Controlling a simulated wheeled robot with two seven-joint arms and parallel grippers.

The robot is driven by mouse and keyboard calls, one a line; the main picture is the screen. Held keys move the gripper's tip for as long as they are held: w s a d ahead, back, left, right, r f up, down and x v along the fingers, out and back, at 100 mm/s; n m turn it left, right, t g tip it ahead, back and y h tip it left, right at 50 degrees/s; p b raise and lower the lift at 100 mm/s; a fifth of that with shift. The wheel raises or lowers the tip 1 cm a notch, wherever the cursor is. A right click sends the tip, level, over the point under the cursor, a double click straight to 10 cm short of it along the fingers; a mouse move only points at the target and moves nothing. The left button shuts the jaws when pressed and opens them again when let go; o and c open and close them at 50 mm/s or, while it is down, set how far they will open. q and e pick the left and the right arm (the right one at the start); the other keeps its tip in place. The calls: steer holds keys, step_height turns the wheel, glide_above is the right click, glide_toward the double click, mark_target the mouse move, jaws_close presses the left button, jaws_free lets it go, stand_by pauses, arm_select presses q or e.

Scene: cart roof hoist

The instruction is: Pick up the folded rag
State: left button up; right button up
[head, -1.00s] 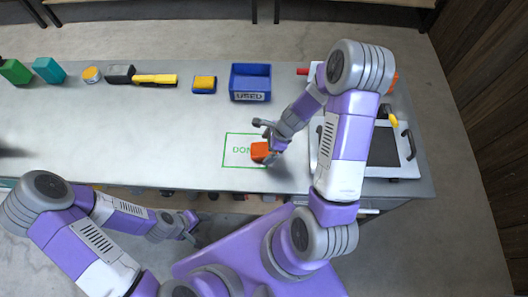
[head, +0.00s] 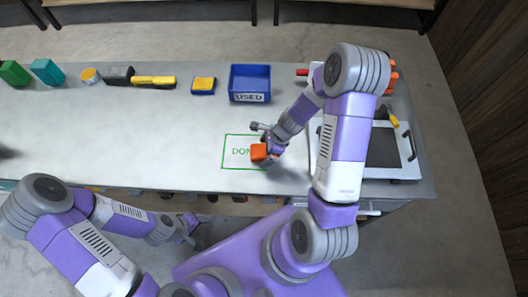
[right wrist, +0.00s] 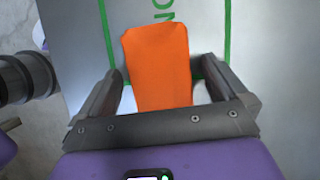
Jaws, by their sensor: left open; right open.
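The folded rag appears to be the orange block-like thing (head: 258,152) at the right part of the green DONE outline on the table. My right gripper (head: 265,139) is open beside it. In the right wrist view the orange rag (right wrist: 158,65) lies between the spread fingers of my right gripper (right wrist: 157,82), with space on both sides. Its near end is partly hidden by the gripper. I cannot tell whether it touches the table. My left gripper (head: 188,226) is open and empty, in front of the table's near edge.
A blue USED bin (head: 250,98) stands at the back. A yellow-blue sponge (head: 203,86), a yellow-black tool (head: 153,81) and other items line the back left. A white framed panel (head: 407,165) lies at right. The middle left of the table is clear.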

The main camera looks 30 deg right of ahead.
steer(key=shift+c, duration=0.2)
steer(key=c, duration=1)
steer(key=shift+r, duration=0.1)
steer(key=shift+r+p, duration=0.25)
steer(key=shift+p, duration=0.05)
step_height(320, 180, up, 10)
steer(key=p, duration=0.5)
